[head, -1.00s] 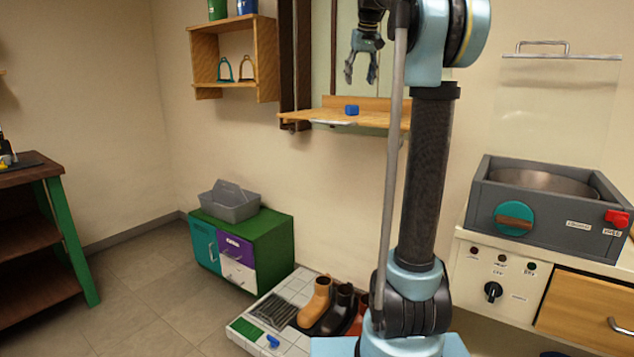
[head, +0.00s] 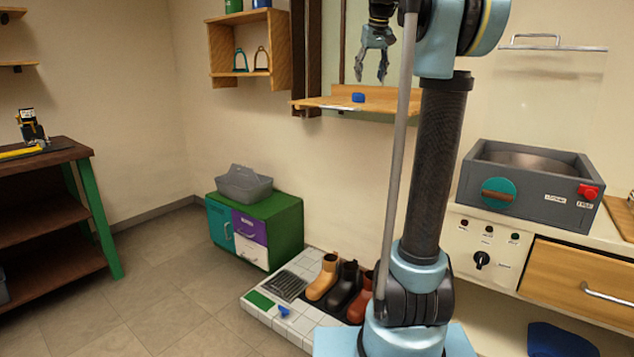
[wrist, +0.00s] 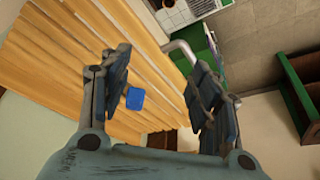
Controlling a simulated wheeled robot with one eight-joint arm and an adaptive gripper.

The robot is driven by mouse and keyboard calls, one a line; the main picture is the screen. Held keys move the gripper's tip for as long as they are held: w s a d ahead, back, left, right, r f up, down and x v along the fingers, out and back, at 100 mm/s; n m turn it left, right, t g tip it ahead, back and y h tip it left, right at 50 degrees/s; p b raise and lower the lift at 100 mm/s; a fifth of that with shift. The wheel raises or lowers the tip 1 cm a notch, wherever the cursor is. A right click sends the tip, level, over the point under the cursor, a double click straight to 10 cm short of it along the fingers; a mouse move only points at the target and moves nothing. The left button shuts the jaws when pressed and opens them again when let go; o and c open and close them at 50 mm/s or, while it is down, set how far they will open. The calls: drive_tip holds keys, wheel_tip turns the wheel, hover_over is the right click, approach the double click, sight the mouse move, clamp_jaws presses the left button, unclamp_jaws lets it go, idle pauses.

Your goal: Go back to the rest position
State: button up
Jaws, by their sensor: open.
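My gripper (head: 374,66) hangs open and empty near the top of the head view, above a wooden wall shelf (head: 320,103). A small blue block (head: 358,97) lies on that shelf, below the fingers and apart from them. In the wrist view my gripper (wrist: 160,85) has its fingers spread wide. The blue block (wrist: 135,98) shows between them on the slatted wood (wrist: 75,62), beside the left finger in the picture. Nothing is held.
A wooden wall box (head: 222,50) with two stirrups hangs to the left. A green cabinet (head: 285,232) carries a grey caddy (head: 244,184). Boots (head: 345,290) stand on a tiled platform. A counter with a grey basin unit (head: 520,205) is at right. Floor at left is clear.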

drive_tip(key=s+f+g, duration=0.1)
drive_tip(key=s+f, duration=1.9)
drive_tip(key=f, duration=0.3)
drive_tip(key=s+d+f+m+g, duration=0.1)
drive_tip(key=s+f, duration=2)
drive_tip(key=f, duration=0.2)
drive_tip(key=shift+f+h, duration=0.25)
drive_tip(key=shift+h, duration=0.05)
drive_tip(key=shift+w, duration=0.1)
drive_tip(key=shift+w+f, duration=0.2)
drive_tip(key=shift+w, duration=0.25)
